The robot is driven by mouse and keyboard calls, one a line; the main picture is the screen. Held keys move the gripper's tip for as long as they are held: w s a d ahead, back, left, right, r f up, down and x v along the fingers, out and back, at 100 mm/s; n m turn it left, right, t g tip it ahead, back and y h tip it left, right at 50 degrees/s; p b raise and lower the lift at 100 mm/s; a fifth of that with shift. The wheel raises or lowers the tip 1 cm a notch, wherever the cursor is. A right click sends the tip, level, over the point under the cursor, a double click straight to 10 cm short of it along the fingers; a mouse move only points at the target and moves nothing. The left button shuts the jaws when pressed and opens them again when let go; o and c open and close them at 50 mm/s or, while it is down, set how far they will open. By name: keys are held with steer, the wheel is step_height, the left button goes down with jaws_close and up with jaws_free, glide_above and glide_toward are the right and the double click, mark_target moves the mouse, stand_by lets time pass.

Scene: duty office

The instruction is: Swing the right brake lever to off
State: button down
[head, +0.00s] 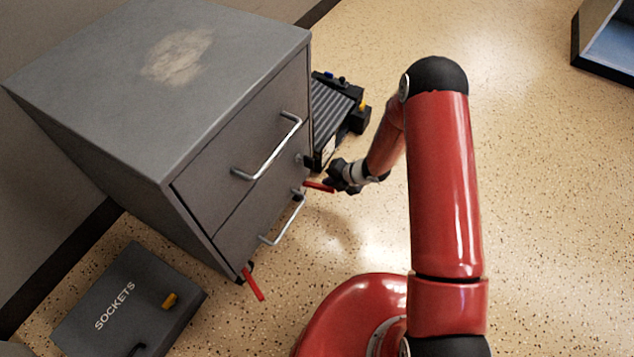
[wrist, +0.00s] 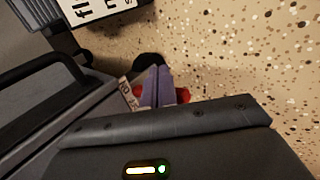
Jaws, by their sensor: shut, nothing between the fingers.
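The grey drawer cabinet (head: 240,150) has two red brake levers low on its front. The right brake lever (head: 318,186) sticks out from the cabinet's far front corner. The other red lever (head: 253,282) is at the near front corner and points down and outward. My gripper (head: 332,180) is low beside the right lever, touching or very close to it. In the wrist view my gripper's fingers (wrist: 158,86) are shut with nothing between them. Red parts of the right lever (wrist: 183,95) show on both sides of them. A small label beside it is only partly legible.
A dark ribbed case (head: 335,105) stands on the floor just beyond the cabinet. A grey SOCKETS case (head: 130,300) lies at the near left. Two drawer handles (head: 268,150) project from the cabinet front.

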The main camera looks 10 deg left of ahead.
steer(key=s, duration=0.2)
steer(key=s+a, duration=0.1)
steer(key=shift+s+a, duration=0.15)
steer(key=shift+s, duration=0.25)
stand_by(0.4)
steer(key=shift+w+d, duration=0.2)
steer(key=shift+d, duration=1.5)
steer(key=s+d+r+p, duration=0.2)
steer(key=d+r+p, duration=0.1)
steer(key=d+r, duration=0.3)
steer(key=shift+s+d+p, duration=0.3)
steer(key=shift+s+d, duration=0.05)
steer(key=shift+d, duration=0.35)
